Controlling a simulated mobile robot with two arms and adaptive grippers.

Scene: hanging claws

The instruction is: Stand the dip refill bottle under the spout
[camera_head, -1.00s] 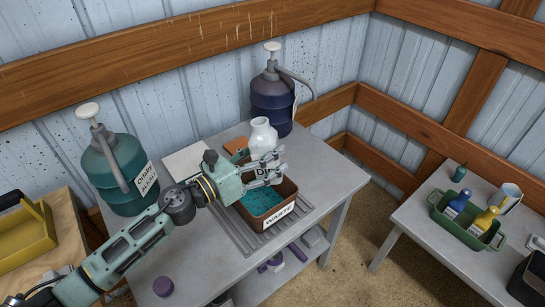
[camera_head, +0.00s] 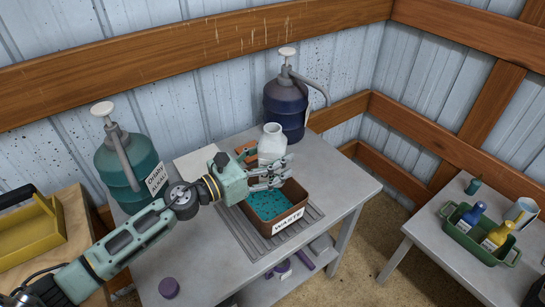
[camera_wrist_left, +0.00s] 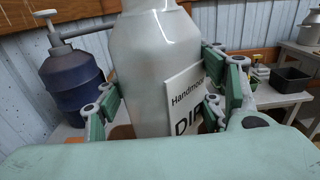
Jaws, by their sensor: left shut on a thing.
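My right gripper is not in view.
A brown waste tub (camera_head: 290,214) with teal contents sits on a ribbed drain area (camera_head: 250,236). A white board (camera_head: 195,162) lies behind my wrist. The tabletop (camera_head: 338,185) right of the tub is clear.

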